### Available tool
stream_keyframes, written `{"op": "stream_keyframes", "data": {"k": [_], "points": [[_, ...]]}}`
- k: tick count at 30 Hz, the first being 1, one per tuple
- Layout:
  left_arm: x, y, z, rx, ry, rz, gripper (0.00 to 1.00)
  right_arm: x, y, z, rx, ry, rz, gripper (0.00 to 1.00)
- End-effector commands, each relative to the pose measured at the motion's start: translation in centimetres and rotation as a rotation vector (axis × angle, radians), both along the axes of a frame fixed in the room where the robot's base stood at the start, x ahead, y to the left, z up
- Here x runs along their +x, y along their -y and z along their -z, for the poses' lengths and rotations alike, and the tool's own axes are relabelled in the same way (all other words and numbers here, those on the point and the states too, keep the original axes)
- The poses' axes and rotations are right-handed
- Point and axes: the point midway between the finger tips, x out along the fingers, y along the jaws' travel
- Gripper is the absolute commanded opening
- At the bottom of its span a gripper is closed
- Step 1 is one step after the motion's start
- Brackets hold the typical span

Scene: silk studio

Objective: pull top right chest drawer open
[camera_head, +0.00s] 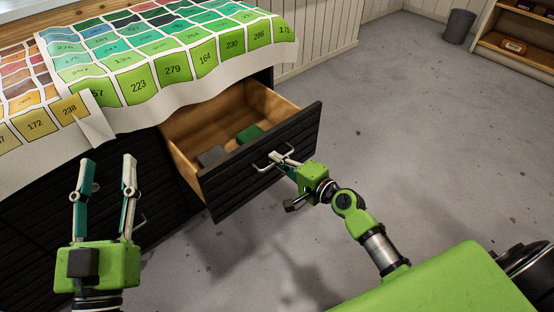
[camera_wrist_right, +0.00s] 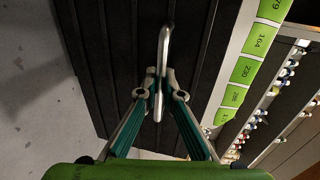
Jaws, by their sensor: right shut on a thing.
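The top right chest drawer (camera_head: 262,160) is pulled out, with a black slatted front and a pale wooden inside. Its metal handle (camera_head: 262,166) is on the front, and the handle also shows in the right wrist view (camera_wrist_right: 163,50). My right gripper (camera_head: 277,157) is shut on the handle; in the right wrist view its fingertips (camera_wrist_right: 158,84) close around the bar. A grey block (camera_head: 211,156) and a green block (camera_head: 249,134) lie in the drawer. My left gripper (camera_head: 103,165) is open and empty, in front of the chest's left part.
Numbered colour-swatch sheets (camera_head: 175,62) cover the chest top and hang over its front edge. Another drawer handle (camera_head: 139,222) is at lower left. The concrete floor (camera_head: 420,130) to the right is clear. A grey bin (camera_head: 459,26) and a wooden shelf (camera_head: 520,40) stand far back.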

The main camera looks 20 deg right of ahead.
Motion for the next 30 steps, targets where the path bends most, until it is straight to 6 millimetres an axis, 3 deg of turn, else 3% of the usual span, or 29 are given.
{"op": "stream_keyframes", "data": {"k": [2,3,4,17,30], "points": [[0.0,0.0,0.0,0.0,0.0,0.0,0.4,0.0,0.0,0.1,0.0,-0.001,-0.001,0.0],[0.0,0.0,0.0,0.0,0.0,0.0,0.4,0.0,0.0,0.1,0.0,-0.001,-0.001,0.17],[0.0,0.0,0.0,0.0,0.0,0.0,0.4,0.0,0.0,0.1,0.0,-0.001,-0.001,0.24],[-0.1,0.0,0.0,0.0,0.0,0.0,0.4,-0.5,0.2,0.0,-0.001,-0.001,0.0,0.24],[0.0,0.0,0.0,0.0,0.001,0.0,0.4,-8.1,2.9,-1.6,-0.003,-0.004,-0.001,0.24]]}}
